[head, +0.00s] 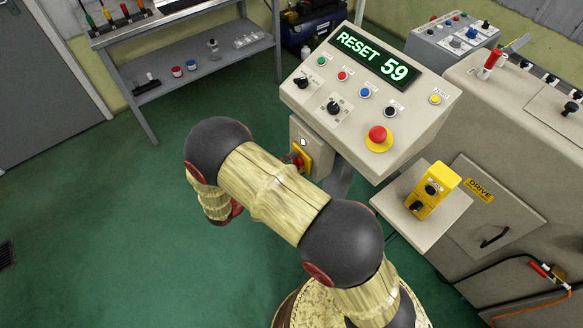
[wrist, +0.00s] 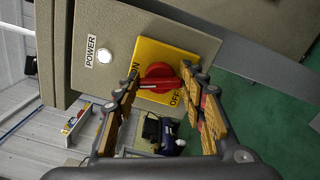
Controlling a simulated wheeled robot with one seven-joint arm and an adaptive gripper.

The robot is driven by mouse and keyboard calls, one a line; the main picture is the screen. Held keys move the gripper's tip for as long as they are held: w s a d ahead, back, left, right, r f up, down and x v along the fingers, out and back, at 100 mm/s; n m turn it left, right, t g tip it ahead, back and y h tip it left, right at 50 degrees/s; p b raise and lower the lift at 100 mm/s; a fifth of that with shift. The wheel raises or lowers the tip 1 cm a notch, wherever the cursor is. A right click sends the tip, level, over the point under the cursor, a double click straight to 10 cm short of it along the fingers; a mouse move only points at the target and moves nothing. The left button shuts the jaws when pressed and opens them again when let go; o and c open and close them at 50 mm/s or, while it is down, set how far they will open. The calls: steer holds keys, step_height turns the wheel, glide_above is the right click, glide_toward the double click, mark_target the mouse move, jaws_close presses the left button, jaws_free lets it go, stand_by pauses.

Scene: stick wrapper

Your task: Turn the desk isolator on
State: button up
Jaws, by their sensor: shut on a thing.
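The desk isolator is a yellow plate (wrist: 191,59) with a red rotary knob (wrist: 158,73), on the side of a beige box. ON is printed by the plate's left edge and OFF at its lower right in the wrist view. The knob's bar lies roughly level across the picture, with a white mark along it. My gripper (wrist: 161,79) has a finger at each end of the bar and is shut on the knob. In the head view the isolator's yellow plate (head: 307,157) shows under the console, with my arm hiding part of it.
A white POWER lamp (wrist: 103,56) sits beside the isolator. The console (head: 338,128) above has a display reading RESET 59, several buttons and a red emergency stop (head: 377,135). A yellow switch box (head: 433,190) stands on a shelf to the right. Green floor (head: 110,230) is clear at left.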

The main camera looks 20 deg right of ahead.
steer(key=shift+f+m+b, duration=0.15)
steer(key=shift+m+b, duration=0.85)
steer(key=shift+m, duration=0.9)
steer(key=o, duration=1)
steer(key=shift+o, duration=0.8)
steer(key=shift+a, duration=0.1)
steer(key=v, duration=1.1)
steer(key=shift+s+a, duration=0.2)
steer(key=shift+a, duration=0.15)
